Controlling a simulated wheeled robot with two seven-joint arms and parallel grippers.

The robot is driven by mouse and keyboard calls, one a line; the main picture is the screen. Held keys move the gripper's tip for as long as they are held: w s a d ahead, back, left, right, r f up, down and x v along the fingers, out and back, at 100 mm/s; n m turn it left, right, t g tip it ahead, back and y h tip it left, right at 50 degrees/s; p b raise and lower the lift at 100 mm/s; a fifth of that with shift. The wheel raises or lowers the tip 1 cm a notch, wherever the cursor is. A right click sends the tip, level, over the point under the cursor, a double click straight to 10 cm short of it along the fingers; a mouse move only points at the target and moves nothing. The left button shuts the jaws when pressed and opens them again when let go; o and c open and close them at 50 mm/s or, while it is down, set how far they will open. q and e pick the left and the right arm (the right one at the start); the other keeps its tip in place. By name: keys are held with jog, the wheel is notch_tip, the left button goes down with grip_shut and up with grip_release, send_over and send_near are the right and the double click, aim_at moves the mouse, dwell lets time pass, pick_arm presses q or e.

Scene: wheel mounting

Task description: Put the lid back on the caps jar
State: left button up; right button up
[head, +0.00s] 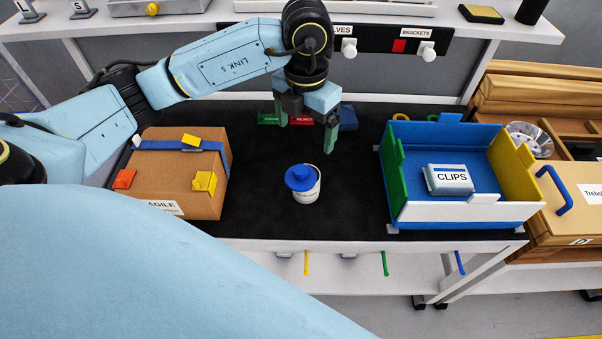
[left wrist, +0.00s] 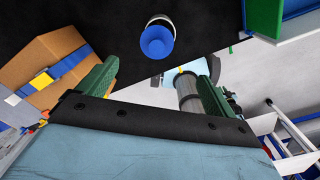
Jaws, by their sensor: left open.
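The caps jar (head: 306,193) is a small white jar with dark lettering, upright on the black mat at the middle of the bench. The blue lid (head: 300,177) with a knob is on its top, and looks slightly off-centre to the left. In the left wrist view the blue lid (left wrist: 156,42) covers most of the jar (left wrist: 160,20). My left gripper (head: 306,136) is open and empty, above and behind the jar, its green fingers apart and not touching it. In the left wrist view its fingers (left wrist: 155,82) are spread wide. My right gripper is not in view.
A cardboard box (head: 172,185) with a blue strap stands left of the jar. A blue, green and yellow tray (head: 400,210) holding a CLIPS box (head: 449,180) stands right. Small coloured bins (head: 350,117) sit behind my left gripper. The mat around the jar is clear.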

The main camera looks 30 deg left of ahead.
aim_at(301, 169)
pick_arm(q)
notch_tip(301, 169, down, 8)
dwell(0.5)
jog(key=f, duration=0.4)
jog(key=shift+s+a+f, duration=0.1)
jog(key=shift+s+a, duration=0.15)
jog(key=shift+a, duration=0.1)
jog(key=shift+f, duration=0.5)
jog(key=shift+c, duration=0.3)
jog(key=c, duration=1)
